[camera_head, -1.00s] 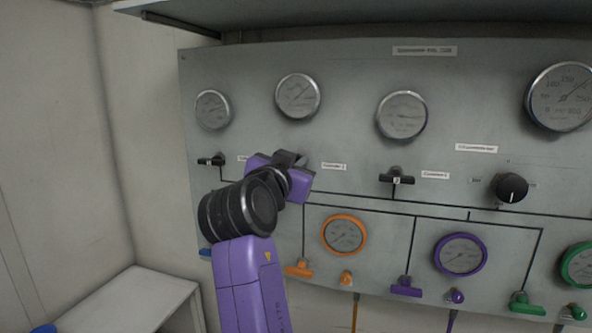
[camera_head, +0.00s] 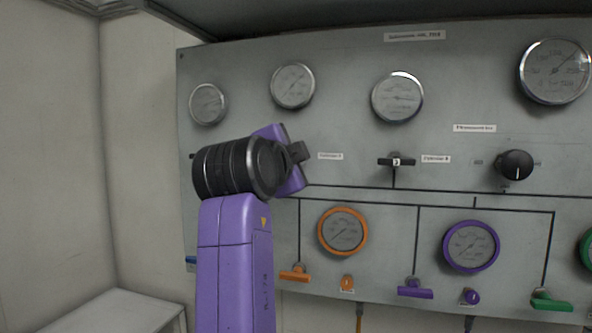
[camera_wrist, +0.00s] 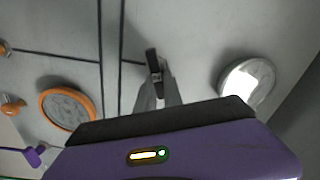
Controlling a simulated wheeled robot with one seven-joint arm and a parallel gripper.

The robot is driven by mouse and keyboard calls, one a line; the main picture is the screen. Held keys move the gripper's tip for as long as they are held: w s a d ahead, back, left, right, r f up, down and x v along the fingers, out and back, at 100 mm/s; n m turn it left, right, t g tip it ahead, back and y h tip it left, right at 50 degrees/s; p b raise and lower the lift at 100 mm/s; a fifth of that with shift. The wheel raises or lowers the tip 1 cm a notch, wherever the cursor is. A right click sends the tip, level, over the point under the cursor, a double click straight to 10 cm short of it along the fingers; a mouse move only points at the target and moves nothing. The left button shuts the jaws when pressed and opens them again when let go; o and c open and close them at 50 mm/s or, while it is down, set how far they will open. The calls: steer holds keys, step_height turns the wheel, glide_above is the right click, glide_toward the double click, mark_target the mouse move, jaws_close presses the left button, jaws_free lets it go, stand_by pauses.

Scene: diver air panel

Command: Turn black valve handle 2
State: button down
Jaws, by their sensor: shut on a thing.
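Black valve handle 2 shows in the wrist view as a small dark bar (camera_wrist: 152,61) at the tips of my gripper (camera_wrist: 157,82). The two grey fingers are closed on it. In the head view my gripper (camera_head: 297,153) is at the panel, below the second gauge from the left, and its body and wrist hide handle 2 there. Another black handle (camera_head: 397,162), to the right, lies level. The leftmost black handle is nearly all hidden behind my wrist.
The grey panel (camera_head: 350,130) carries gauges above and coloured-ring gauges below, including an orange one (camera_head: 342,231). An orange handle (camera_head: 295,273) is below my gripper. A black round knob (camera_head: 514,165) is to the right. A white bench (camera_head: 125,310) stands at lower left.

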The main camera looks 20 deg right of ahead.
steer(key=shift+f+m+b, duration=0.25)
steer(key=shift+m+b, duration=0.4)
steer(key=shift+m, duration=0.5)
steer(key=shift+f+m+b, duration=0.2)
steer(key=shift+m+b, duration=0.45)
steer(key=shift+m, duration=0.5)
steer(key=c, duration=1.5)
jaws_free()
steer(key=shift+s, duration=0.1)
steer(key=v, duration=0.7)
steer(key=shift+s+a+b, duration=0.2)
steer(key=shift+s+b, duration=0.05)
steer(key=shift+b, duration=0.15)
